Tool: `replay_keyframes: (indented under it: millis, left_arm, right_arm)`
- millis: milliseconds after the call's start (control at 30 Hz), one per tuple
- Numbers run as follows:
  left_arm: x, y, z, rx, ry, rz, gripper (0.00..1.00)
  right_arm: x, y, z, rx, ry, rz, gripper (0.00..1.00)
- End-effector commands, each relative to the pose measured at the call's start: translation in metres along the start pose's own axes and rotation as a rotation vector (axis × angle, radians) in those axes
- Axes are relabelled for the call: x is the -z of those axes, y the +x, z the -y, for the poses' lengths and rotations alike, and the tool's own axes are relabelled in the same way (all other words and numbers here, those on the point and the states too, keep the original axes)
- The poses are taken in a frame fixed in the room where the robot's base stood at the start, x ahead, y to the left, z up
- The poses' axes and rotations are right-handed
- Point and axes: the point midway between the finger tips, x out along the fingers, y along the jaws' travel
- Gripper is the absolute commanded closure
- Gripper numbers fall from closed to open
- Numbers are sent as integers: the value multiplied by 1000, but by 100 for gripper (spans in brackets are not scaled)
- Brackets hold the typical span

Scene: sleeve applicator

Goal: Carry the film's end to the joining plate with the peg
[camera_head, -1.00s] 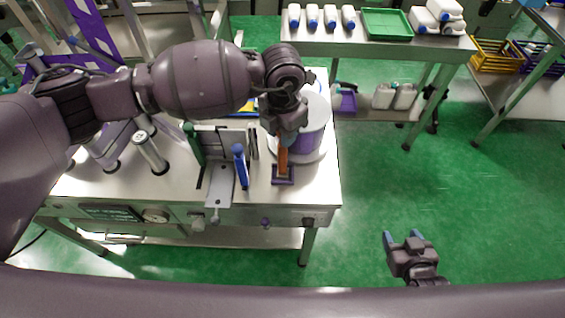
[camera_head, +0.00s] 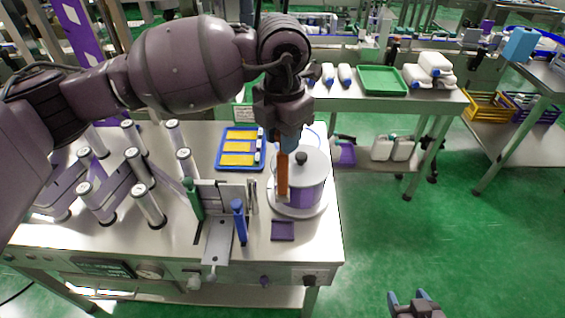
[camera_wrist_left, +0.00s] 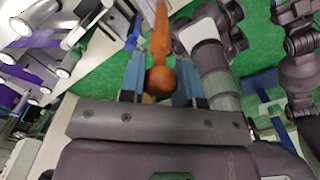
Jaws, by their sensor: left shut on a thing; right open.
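My left gripper (camera_head: 287,140) is shut on an upright orange-brown peg (camera_head: 283,178). The peg's round knob (camera_wrist_left: 161,81) sits between the blue fingers in the left wrist view. The peg hangs in front of the purple film roll (camera_head: 306,196) on its white round stand; I cannot tell whether it touches the roll. The small purple square holder (camera_head: 283,231) below is empty. A metal plate (camera_head: 217,242), which looks like the joining plate, is left of it. The film's loose end is not clearly seen. My right gripper (camera_head: 414,299) is open and empty beyond the table's right side.
A blue-handled piece (camera_head: 239,221) and a green-handled piece (camera_head: 193,199) stand beside the plate. Several upright silver rollers (camera_head: 148,204) fill the table's left. A blue tray (camera_head: 240,149) with yellow pieces lies behind. Green floor (camera_head: 400,240) is clear at right.

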Motion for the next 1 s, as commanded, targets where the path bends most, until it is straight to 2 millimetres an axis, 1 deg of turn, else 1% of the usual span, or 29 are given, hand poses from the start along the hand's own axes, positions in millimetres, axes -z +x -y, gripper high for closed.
replay_keyframes:
  millis: [33, 200, 300, 367, 467, 1000]
  left_arm:
    - [-1, -12, 0, -2, 0, 3, 100]
    - [0, -39, -1, -2, 0, 2, 100]
    - [0, -48, -1, -1, 0, 1, 100]
    - [0, -50, 0, -1, 0, 1, 100]
    - [0, -45, 0, 0, -1, -1, 100]
    - [0, -2, 0, 2, 1, -2, 100]
  right_arm:
    - [-1, 1, 0, 0, 0, 0, 39]
    - [-3, 1, 0, 0, 0, 1, 39]
    - [-3, 2, 0, 0, 0, 1, 39]
    - [-5, 2, 0, 0, 0, 2, 39]
    - [-11, 5, 1, 1, 0, 5, 39]
    - [-44, 18, 4, 3, -1, 32, 39]
